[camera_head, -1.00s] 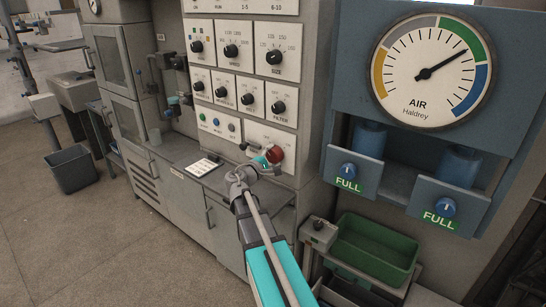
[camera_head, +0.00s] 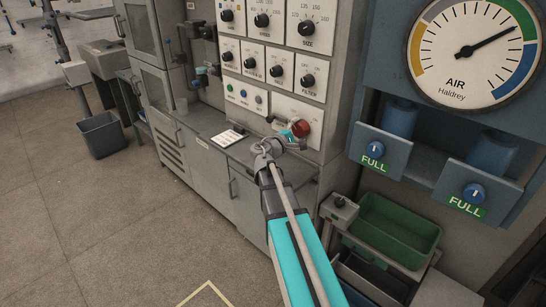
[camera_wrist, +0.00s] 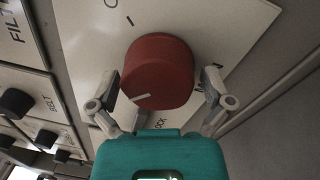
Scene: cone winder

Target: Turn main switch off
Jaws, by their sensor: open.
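The main switch is a red round knob (camera_head: 301,128) on a pale plate low on the machine's control panel. In the wrist view the knob (camera_wrist: 158,68) fills the middle, with a white mark on its lower left edge. Printed marks show on the plate above left, and partly hidden lettering shows below the knob. My gripper (camera_head: 287,137) is at the knob. In the wrist view my gripper (camera_wrist: 163,88) is open, one finger on each side of the knob, with visible gaps. Contact cannot be told.
Rows of black knobs (camera_head: 276,70) are above the switch, and small coloured buttons (camera_head: 243,93) are to its left. A counter (camera_head: 222,125) with a white card (camera_head: 226,139) lies below. A green bin (camera_head: 395,228) and the air gauge cabinet (camera_head: 375,85) are on the right.

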